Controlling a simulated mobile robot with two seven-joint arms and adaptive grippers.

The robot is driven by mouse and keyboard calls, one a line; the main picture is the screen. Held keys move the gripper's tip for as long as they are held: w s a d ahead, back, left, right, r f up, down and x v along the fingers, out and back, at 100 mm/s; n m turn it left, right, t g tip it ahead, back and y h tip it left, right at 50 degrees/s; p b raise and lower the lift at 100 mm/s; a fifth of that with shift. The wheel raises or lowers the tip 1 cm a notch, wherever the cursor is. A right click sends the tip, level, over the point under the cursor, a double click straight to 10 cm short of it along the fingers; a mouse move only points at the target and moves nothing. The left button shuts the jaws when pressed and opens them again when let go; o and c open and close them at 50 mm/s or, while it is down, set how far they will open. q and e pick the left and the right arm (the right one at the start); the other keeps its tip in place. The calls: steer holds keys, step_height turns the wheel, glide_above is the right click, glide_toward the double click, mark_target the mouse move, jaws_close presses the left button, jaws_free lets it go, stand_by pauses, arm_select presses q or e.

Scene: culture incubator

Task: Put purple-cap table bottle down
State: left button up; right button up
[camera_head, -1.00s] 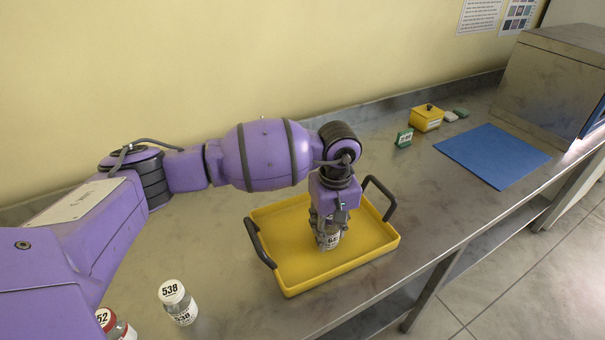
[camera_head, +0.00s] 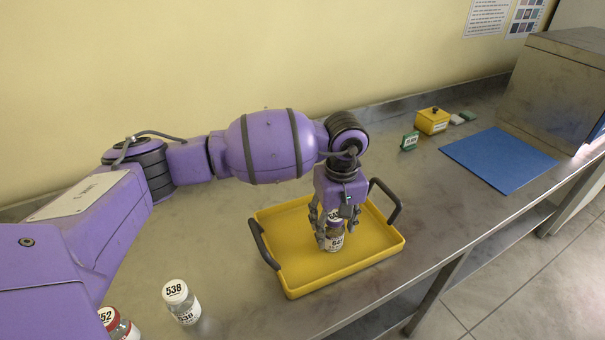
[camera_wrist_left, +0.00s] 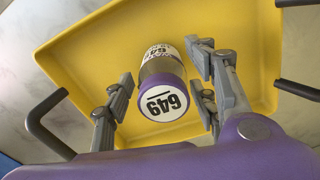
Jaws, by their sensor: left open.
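The purple-cap bottle (camera_head: 334,241) stands in the yellow tray (camera_head: 290,281), near its middle. In the left wrist view a gap shows between the bottle and the left finger; the right finger is close to the bottle. The fingers partly hide the bottle in the head view. My right gripper is not in view.
A white-capped bottle marked 538 (camera_head: 181,302) and a red-capped bottle (camera_head: 117,324) stand at the lower left. A blue mat (camera_head: 498,160), a yellow box (camera_head: 432,121) and a green item (camera_head: 409,141) are at the right. The tray has dark raised handles (camera_head: 262,245).

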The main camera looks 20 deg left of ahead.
arm_select(q)
step_height(320, 180, up, 10)
stand_by(0.4)
stand_by(0.3)
